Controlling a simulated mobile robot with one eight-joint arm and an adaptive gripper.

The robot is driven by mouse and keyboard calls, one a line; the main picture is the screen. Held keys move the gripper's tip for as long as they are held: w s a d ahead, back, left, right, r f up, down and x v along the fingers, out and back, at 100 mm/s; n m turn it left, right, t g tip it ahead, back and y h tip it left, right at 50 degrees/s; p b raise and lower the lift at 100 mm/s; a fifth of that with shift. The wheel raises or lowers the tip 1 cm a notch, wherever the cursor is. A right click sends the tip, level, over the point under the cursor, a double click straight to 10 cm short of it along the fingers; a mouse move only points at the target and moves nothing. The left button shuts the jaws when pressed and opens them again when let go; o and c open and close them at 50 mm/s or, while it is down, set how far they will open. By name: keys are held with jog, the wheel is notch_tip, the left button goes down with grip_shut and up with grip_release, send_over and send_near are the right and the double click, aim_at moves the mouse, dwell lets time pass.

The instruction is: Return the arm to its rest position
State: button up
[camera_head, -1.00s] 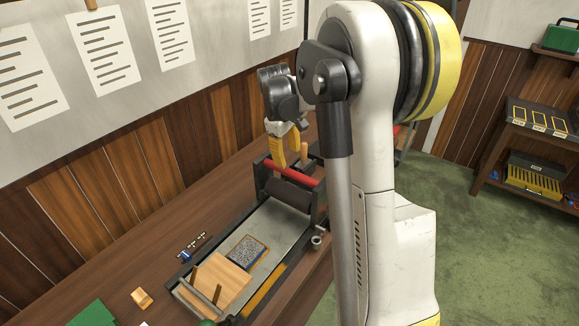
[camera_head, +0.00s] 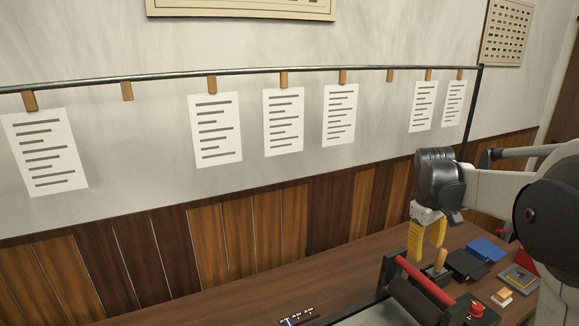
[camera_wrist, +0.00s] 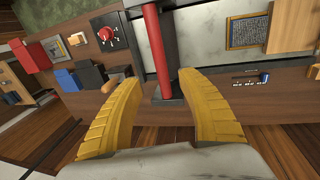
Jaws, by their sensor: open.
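My gripper (camera_head: 427,240) hangs at the end of my arm over the back of the workbench (camera_head: 245,300), at the right in the head view. Its two yellow fingers point down and stand apart with nothing between them. In the wrist view the fingers (camera_wrist: 162,105) are spread, and the press's red bar (camera_wrist: 153,45) shows beyond the gap. The press (camera_head: 415,295) stands in front of my gripper in the head view, its lower part cut off by the frame edge. I cannot tell the exact clearance between fingers and press.
Paper sheets (camera_head: 215,130) hang from a rail (camera_head: 300,73) along the wall. A blue block (camera_head: 487,249), a dark box (camera_head: 465,264) and a red knob (camera_head: 477,308) are right of my gripper. A type block (camera_wrist: 248,33) lies on the press bed. The bench's left part looks clear.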

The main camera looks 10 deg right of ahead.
jog(key=s+a+m+t+b, duration=0.1)
jog(key=s+a+t+b, duration=0.15)
jog(key=s+a, duration=0.4)
jog(key=s+a+m+t+b, duration=0.1)
jog(key=s+a+b, duration=0.25)
jog(key=a, duration=0.55)
jog(key=s+a+f+m+t+y+b, duration=0.1)
jog(key=s+a+f+t+y+b, duration=0.1)
jog(key=s+a+f, duration=0.6)
jog(key=s+t+b, duration=0.1)
jog(key=s, duration=0.1)
jog(key=shift+s+a+f+b, duration=0.25)
jog(key=shift+s+f+b, duration=0.15)
